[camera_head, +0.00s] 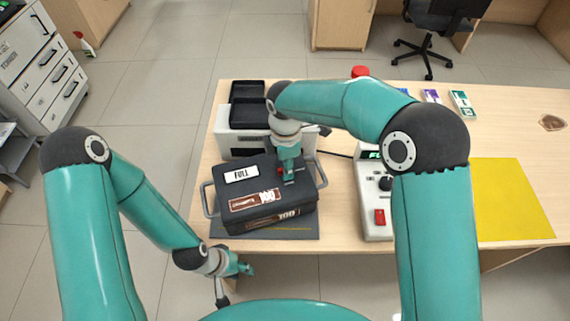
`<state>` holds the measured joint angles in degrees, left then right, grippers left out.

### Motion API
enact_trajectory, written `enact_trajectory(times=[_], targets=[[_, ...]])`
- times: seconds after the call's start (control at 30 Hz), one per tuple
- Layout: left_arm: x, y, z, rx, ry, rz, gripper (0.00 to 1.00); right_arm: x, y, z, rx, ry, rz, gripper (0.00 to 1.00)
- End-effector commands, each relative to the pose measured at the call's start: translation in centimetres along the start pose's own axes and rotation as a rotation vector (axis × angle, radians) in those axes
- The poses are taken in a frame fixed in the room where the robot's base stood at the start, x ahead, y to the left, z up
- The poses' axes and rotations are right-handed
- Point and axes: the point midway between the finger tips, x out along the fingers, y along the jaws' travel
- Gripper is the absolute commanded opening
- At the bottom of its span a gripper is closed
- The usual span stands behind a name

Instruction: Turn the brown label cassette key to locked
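The cassette (243,203) is a dark grey box with handles at both ends, resting on a grey mat (300,232) at the front of the counter. It bears brown labels (255,200) and a white label reading FULL. My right gripper (289,178) points down at the right part of the cassette's top. A small red part (280,171) shows beside its fingers; the gripper and wrist hide most of the key area, and I cannot tell the key's position. My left gripper (243,269) hangs low in front of the counter edge, away from the cassette; its finger gap is unclear.
Behind the cassette stands a light grey unit (240,140) with black trays (247,91). To the right is a device (376,226) with a green display and red switch. A yellow mat (510,200) and small banknote bundles (462,103) lie further right.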

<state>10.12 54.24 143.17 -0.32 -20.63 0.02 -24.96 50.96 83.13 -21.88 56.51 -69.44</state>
Motion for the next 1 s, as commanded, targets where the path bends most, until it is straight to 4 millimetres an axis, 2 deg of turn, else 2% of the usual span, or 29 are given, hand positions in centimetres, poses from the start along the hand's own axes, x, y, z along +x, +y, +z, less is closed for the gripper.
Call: enact_trajectory(times=[0.27,0.43,0.8,1.0], targets=[[0.0,0.0,0.0,0.0,0.0,0.0,0.37,0.0,0.0,0.0,0.0,0.0,-0.002,0.36],[0.0,0.0,0.0,0.0,0.0,0.0,0.37,-1.2,0.0,0.0,0.001,-0.001,0.0,0.36],[0.0,0.0,0.0,0.0,0.0,0.0,0.37,-8.2,0.1,-0.1,0.0,0.001,0.003,0.36],[0.0,0.0,0.0,0.0,0.0,0.0,0.37,-11.0,0.1,0.0,-0.001,0.0,0.0,0.36]])
